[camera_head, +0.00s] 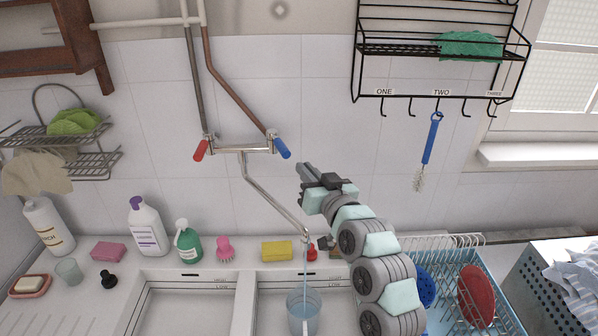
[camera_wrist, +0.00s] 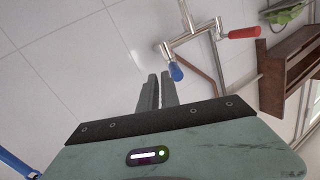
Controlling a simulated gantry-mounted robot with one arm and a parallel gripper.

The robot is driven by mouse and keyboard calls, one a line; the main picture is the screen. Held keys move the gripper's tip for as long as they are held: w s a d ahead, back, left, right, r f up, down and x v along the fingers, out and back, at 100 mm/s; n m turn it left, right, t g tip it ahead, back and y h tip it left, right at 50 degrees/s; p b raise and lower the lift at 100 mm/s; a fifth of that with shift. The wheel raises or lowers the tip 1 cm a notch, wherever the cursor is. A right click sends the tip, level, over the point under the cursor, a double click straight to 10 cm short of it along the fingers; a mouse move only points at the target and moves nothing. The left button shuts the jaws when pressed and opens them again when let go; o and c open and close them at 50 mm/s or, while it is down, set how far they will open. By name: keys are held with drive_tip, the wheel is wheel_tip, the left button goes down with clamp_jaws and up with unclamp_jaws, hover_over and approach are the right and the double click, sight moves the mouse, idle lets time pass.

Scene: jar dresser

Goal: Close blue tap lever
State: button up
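The blue tap lever (camera_head: 281,148) is on the right end of the wall tap (camera_head: 242,148) and tilts down to the right. It also shows in the wrist view (camera_wrist: 175,71), just beyond my fingertips. The red lever (camera_head: 201,150) is on the left end, tilting down to the left. My gripper (camera_head: 302,172) is just right of and below the blue lever, apart from it in the picture. Its fingers (camera_wrist: 158,76) look shut together with nothing held. Water runs from the spout (camera_head: 304,233) into a clear cup (camera_head: 303,312) in the sink.
A wire rack (camera_head: 440,50) with a hanging blue brush (camera_head: 430,140) is on the wall to the right. A yellow sponge (camera_head: 277,251) and bottles (camera_head: 147,225) stand along the ledge. A dish rack (camera_head: 455,285) is at lower right. The wall around the tap is clear.

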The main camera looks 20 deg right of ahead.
sight(279, 143)
drive_tip(key=d+m+p, duration=0.1)
drive_tip(key=m, duration=0.1)
drive_tip(key=d+m+y+p, duration=0.1)
drive_tip(key=d+m, duration=0.1)
drive_tip(key=m, duration=0.1)
drive_tip(key=s+d+m+p, duration=0.1)
drive_tip(key=m, duration=0.1)
drive_tip(key=shift+d+f, duration=0.35)
drive_tip(key=shift+f, duration=0.05)
clamp_jaws()
drive_tip(key=w+a+r+m+y+p, duration=0.2)
drive_tip(key=w+a+m+p, duration=0.2)
drive_tip(key=w+m, duration=0.3)
drive_tip(key=shift+w+a+m+y+p, duration=0.25)
drive_tip(key=shift+a+m+y+p, duration=0.05)
drive_tip(key=shift+m+p, duration=0.6)
drive_tip(key=shift+p, duration=0.35)
